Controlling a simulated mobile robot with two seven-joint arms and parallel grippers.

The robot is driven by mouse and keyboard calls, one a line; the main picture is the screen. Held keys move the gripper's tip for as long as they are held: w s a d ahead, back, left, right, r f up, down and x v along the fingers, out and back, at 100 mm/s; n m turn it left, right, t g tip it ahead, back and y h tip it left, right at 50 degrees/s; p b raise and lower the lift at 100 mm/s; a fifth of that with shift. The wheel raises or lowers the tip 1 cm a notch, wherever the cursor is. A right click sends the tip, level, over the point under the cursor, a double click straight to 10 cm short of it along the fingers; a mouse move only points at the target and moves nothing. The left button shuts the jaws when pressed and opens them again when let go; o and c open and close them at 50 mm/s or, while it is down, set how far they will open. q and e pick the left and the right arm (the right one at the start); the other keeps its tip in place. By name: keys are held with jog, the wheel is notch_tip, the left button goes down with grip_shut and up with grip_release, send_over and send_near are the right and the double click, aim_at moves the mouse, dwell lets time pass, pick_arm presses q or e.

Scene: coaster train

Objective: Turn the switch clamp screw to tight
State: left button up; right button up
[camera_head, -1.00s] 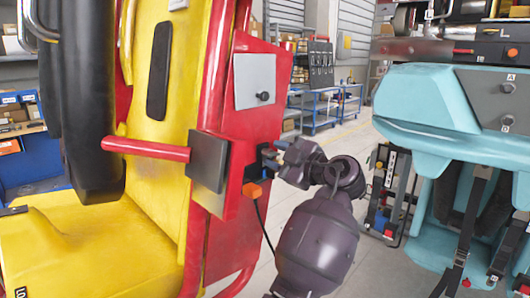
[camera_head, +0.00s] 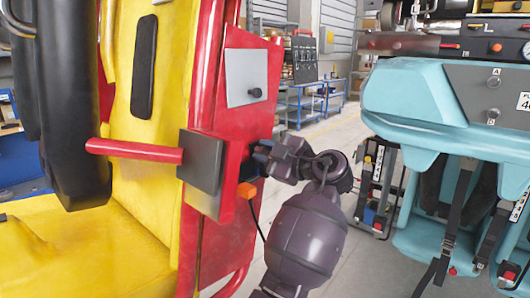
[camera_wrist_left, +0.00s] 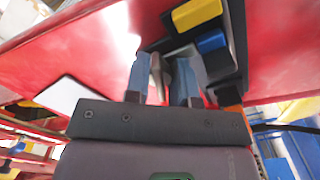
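A dark switch block (camera_wrist_left: 235,70) with a yellow part (camera_wrist_left: 196,14) and a blue part (camera_wrist_left: 211,42) sits on the red panel (camera_wrist_left: 80,45) in the left wrist view. My left gripper (camera_wrist_left: 161,68) points at the panel beside this block, its two blue-grey fingers apart. A small grey metal piece (camera_wrist_left: 158,76), perhaps the clamp screw, shows between the fingers. I cannot tell whether they touch it. In the head view my left gripper (camera_head: 262,156) is at the red housing's right side and hides the screw. My right gripper is in neither view.
An orange connector (camera_head: 247,190) with a black cable hangs just below the gripper. A dark square plate (camera_head: 201,161) and a red bar (camera_head: 135,150) stick out left on the yellow car. A teal car (camera_head: 420,105) stands right. Floor shows between them.

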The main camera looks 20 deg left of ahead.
pick_arm(q)
grip_shut()
